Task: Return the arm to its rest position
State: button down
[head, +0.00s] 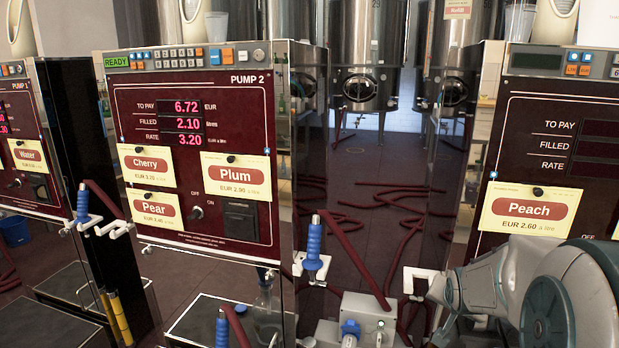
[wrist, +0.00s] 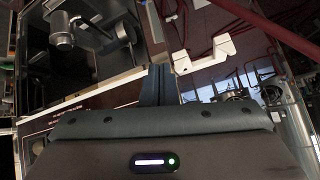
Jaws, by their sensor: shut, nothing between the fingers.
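My arm (head: 565,295) shows at the lower right of the head view, grey-white with teal joint covers, in front of the pump marked Peach. My gripper (wrist: 157,72) is in the wrist view, with its dark fingers together and nothing held between them. Its fingertips point toward a dark panel edge, left of a white hook (wrist: 205,54). The fingers cannot be made out in the head view.
Pump 2 (head: 235,83) stands left of centre, showing 6.72, 2.10 and 3.20. A blue nozzle (head: 313,248) hangs at its right side. A white hook (head: 417,278) beside the Peach pump (head: 560,95) is empty. Red hoses (head: 400,200) lie on the floor behind.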

jog(key=s+a+r+n+g+y+p, duration=0.1)
jog(key=s+a+r+n+g+p, duration=0.1)
jog(key=s+a+r+p, duration=0.5)
jog(key=s+a+r+n+g+y+p, duration=0.2)
jog(key=s+a+r+n+p, duration=0.3)
jog(key=s+a+r, duration=0.4)
jog(key=s+r+g+p, duration=0.1)
jog(key=s, duration=0.4)
jog(key=shift+s+a+p, duration=0.15)
jog(key=shift+p, duration=0.2)
jog(key=shift+s+a, duration=0.1)
